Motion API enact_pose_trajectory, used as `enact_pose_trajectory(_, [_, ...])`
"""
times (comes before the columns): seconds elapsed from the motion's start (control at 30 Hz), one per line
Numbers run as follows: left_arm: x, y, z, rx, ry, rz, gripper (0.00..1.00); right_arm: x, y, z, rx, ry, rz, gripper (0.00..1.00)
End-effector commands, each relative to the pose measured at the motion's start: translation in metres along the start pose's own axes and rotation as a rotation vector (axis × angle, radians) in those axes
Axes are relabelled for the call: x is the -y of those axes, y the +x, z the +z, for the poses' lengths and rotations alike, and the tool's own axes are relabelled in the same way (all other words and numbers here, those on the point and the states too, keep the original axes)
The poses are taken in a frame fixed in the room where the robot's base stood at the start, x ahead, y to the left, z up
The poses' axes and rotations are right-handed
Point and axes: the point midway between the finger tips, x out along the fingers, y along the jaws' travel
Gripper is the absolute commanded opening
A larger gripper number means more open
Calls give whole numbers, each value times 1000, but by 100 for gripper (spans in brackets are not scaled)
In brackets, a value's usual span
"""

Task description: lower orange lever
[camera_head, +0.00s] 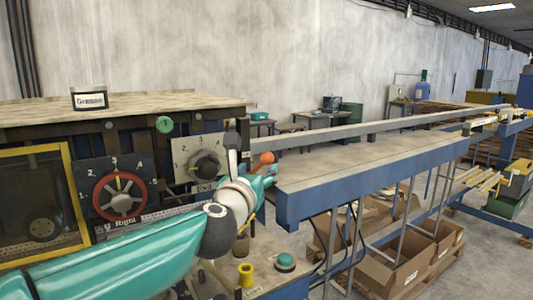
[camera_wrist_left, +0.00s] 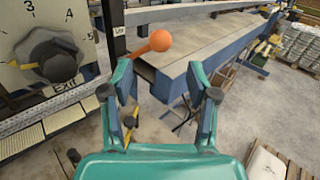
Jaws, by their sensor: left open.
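The orange lever ends in an orange ball knob (camera_head: 267,158), to the right of the dial panel on the machine. The knob also shows in the left wrist view (camera_wrist_left: 160,40), beyond the fingertips and nearer the left finger. A short stem runs down and left from it, partly behind that finger. My left gripper (camera_head: 262,178) reaches in from the left in the head view, close beside and below the lever. In the left wrist view its two teal fingers (camera_wrist_left: 170,82) are spread, with nothing held between them. My right gripper is not in view.
A panel with a black dial (camera_head: 205,165) is left of the lever; a red dial (camera_head: 120,195) marked Right is further left. A long blue-edged conveyor table (camera_head: 370,165) extends to the right. Cardboard boxes (camera_head: 395,270) sit below it. A green button (camera_head: 285,262) is at the front.

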Motion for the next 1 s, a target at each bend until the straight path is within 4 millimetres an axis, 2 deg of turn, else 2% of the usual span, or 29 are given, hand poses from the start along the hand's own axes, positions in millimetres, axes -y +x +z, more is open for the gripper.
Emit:
enact_pose_trajectory(0.03, [0, 13, 3, -2, 1, 2, 59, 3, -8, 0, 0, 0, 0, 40])
enact_pose_trajectory(0.2, [0, 50, 3, -2, 1, 1, 59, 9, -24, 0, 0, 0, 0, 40])
enact_pose_trajectory(0.4, [0, 82, 4, -1, 1, 0, 59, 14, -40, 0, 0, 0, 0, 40])
enact_pose_trajectory(0.6, [1, 97, 1, 0, 0, -1, 59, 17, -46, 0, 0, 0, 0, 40])
enact_pose_trajectory(0.93, [1, 100, 0, 0, 0, -2, 59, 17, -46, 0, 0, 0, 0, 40])
enact_pose_trajectory(1.0, [1, 100, 0, 0, 0, -2, 48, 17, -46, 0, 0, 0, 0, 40])
